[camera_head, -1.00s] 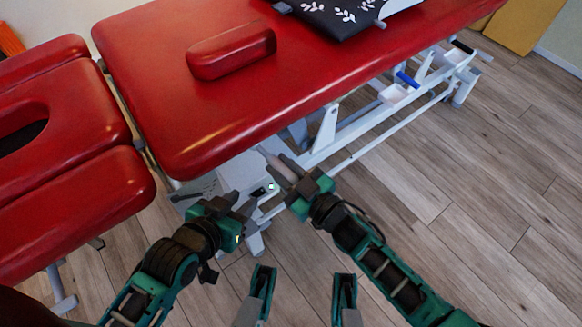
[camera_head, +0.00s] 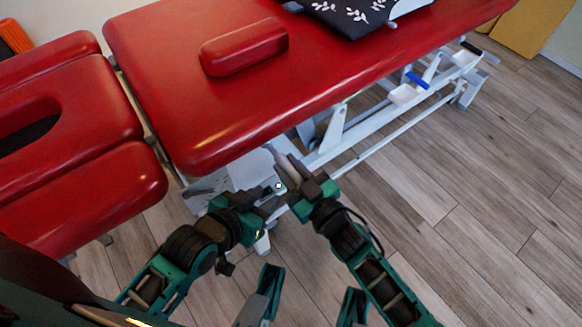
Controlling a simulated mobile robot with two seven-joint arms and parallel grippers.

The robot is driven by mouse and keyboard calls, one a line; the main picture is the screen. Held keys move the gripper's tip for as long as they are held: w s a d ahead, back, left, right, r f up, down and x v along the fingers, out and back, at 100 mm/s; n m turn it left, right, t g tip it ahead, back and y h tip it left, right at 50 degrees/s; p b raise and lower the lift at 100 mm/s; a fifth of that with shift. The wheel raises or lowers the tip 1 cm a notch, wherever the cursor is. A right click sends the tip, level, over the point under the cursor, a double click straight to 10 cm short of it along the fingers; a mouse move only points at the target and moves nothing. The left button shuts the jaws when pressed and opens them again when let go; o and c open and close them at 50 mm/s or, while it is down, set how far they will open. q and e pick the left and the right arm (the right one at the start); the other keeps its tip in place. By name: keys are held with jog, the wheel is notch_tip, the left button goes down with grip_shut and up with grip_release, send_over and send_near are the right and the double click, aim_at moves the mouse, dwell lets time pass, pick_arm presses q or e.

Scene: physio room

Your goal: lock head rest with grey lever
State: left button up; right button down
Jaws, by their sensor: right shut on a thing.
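The red head rest (camera_head: 70,150) with its dark face hole is at the left of the head view, split from the main red couch top (camera_head: 200,110) by a gap. My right gripper (camera_head: 287,166) is below the couch's near edge, shut on a pale grey bar that looks like the grey lever (camera_head: 284,163). The fingers cover part of it. My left gripper (camera_head: 273,197) is just lower and to the left, its fingers apart and apparently empty, close to the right gripper. A small pale square (camera_head: 279,186) shows between the two grippers.
The white couch frame (camera_head: 345,135) runs back to the right, with a blue handle (camera_head: 416,80) and a black one. The wooden floor (camera_head: 460,200) at right is clear.

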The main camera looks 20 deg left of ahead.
jog(key=shift+f, duration=0.1)
jog(key=c, duration=0.9)
grip_release()
jog(key=shift+s, duration=0.1)
jog(key=p+v, duration=0.3)
jog(key=v, duration=0.9)
jog(key=shift+s+d, duration=0.25)
jog(key=shift+s, duration=0.05)
